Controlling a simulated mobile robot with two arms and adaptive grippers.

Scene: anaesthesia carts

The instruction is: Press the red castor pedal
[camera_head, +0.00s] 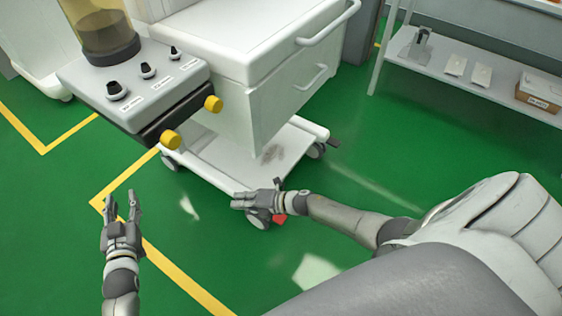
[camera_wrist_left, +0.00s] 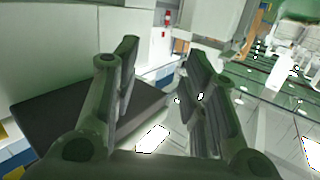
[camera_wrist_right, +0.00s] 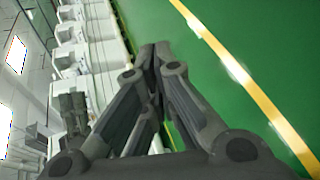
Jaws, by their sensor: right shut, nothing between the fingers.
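The red castor pedal (camera_head: 280,219) shows as a small red patch at the cart's near castor, mostly hidden behind my right gripper and wrist. The near castor (camera_head: 259,217) is partly covered by the same hand. My right gripper (camera_head: 236,200) reaches across from the right, above the castor, with its fingers pointing left; I cannot tell whether it touches anything. Its fingers are together and empty in the right wrist view (camera_wrist_right: 158,55). My left gripper (camera_head: 120,203) is open and empty over the floor at the left. Its spread fingers also show in the left wrist view (camera_wrist_left: 165,70).
The white anaesthesia cart (camera_head: 255,75) stands at the centre, with yellow knobs (camera_head: 213,104) overhanging its near side. A white shelf (camera_head: 485,85) holding boxes is at the upper right. Green floor (camera_head: 200,235) with yellow lines is clear in front.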

